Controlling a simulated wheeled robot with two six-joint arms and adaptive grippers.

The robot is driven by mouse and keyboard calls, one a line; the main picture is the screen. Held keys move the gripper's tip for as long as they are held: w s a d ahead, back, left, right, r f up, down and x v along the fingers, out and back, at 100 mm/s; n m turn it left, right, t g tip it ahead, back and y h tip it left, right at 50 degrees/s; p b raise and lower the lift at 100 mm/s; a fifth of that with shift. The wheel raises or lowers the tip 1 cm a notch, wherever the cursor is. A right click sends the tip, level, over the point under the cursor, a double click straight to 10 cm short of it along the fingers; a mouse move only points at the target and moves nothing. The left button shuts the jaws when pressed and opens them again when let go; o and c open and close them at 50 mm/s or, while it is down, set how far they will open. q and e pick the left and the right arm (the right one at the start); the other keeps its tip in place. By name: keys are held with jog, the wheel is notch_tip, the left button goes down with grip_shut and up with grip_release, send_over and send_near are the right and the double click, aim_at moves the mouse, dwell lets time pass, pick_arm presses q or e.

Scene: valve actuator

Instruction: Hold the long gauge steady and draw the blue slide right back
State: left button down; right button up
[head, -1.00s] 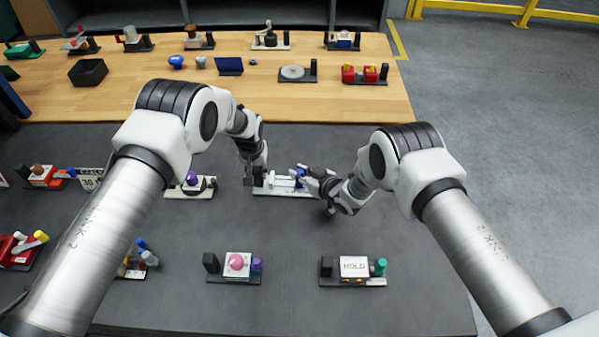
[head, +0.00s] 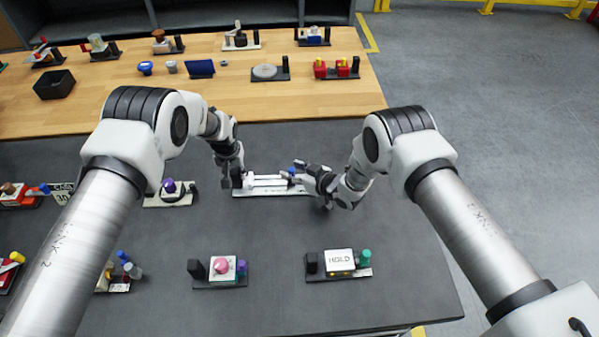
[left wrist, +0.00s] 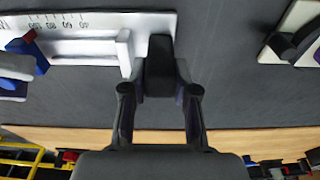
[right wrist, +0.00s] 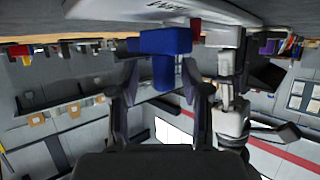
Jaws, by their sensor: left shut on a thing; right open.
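The long gauge (head: 262,191) is a pale strip with a white rail, lying on the dark mat. Its printed scale (left wrist: 65,22) shows in the left wrist view. My left gripper (head: 231,182) is shut on the black post (left wrist: 159,66) at the gauge's left end. The blue slide (head: 293,170) is toward the right end, partly hidden by my right gripper (head: 297,178). In the right wrist view the blue slide (right wrist: 165,43) is in front of and between the open fingers; contact cannot be told. A small red mark (left wrist: 30,37) shows beside the slide.
A pale fixture with a purple knob (head: 170,186) is left of the gauge. Fixtures with a pink knob (head: 221,266) and a HOLD box (head: 340,262) stand nearer. The mat between them and the gauge is clear. A wooden strip with several fixtures lies behind.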

pick_arm(q)
jog(key=shift+d, duration=0.1)
pick_arm(e)
jog(key=v, duration=1.1)
jog(key=shift+s+d, duration=0.25)
jog(key=shift+r, duration=0.1)
pick_arm(q)
jog(key=c, duration=0.8)
grip_release()
